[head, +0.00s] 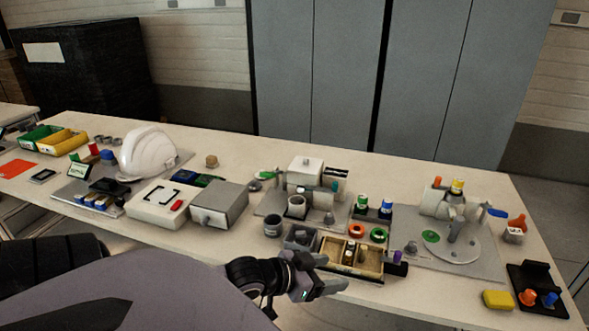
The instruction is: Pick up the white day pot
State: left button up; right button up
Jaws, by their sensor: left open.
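My right gripper is not in view.
A white box with a lid (306,170) stands behind the pale pot. A grey box (219,205) and a white helmet shell (149,153) are to the left. A grey fixture with a round disc (450,246) is to the right. The table's back strip is mostly clear.

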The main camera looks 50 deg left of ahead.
aim_at(296, 204)
jog(key=j, duration=0.45)
jog(key=i+j, duration=0.15)
jog(key=j, duration=0.75)
jog(key=i, duration=0.05)
